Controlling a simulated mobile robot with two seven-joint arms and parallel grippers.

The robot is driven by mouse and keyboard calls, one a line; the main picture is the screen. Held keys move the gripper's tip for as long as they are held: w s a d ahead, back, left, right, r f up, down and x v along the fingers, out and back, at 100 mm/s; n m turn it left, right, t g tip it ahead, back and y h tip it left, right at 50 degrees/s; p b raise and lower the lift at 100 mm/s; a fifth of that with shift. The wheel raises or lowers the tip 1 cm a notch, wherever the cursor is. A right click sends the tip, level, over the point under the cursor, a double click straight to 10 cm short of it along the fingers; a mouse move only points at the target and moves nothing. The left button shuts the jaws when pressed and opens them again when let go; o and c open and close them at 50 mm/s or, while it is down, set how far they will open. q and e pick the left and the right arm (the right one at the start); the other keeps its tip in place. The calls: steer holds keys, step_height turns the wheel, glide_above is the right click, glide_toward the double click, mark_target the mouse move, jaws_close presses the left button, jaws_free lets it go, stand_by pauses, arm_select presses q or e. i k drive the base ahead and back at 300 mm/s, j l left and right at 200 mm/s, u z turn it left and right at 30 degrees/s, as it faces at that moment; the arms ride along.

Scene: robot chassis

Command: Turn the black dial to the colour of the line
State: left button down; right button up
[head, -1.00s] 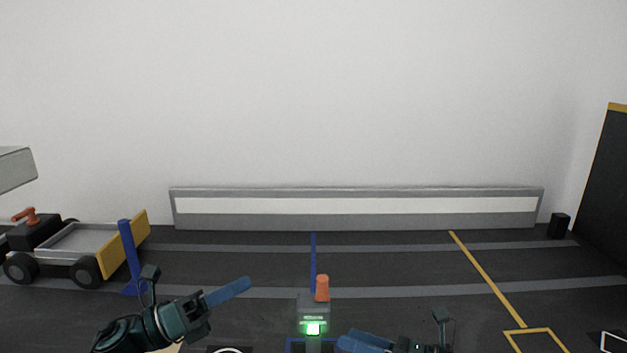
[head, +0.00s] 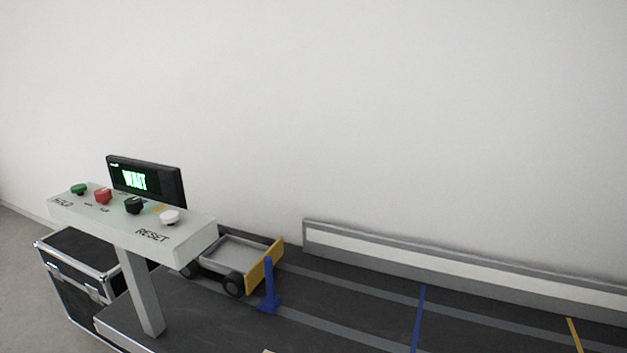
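The black dial (head: 133,205) sits on top of a light grey console (head: 190,236) at the left, between a red button (head: 103,195) and a white button (head: 169,217). A small yellow mark shows beside the dial; its pointing direction is too small to tell. A blue line (head: 419,318) and part of a yellow line (head: 574,335) run on the dark floor at the right. Neither of my grippers shows in the head view now.
A black case (head: 75,275) stands below. A cart (head: 235,258) with a yellow end board and a blue post (head: 269,287) are beyond.

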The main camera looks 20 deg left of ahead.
mark_target(133, 205)
steer(key=u, duration=1.8)
steer(key=i+j, duration=0.35)
steer(key=i+j+z, duration=0.35)
steer(key=j, duration=0.3)
steer(key=i+j+z, duration=0.15)
steer(key=j, duration=0.2)
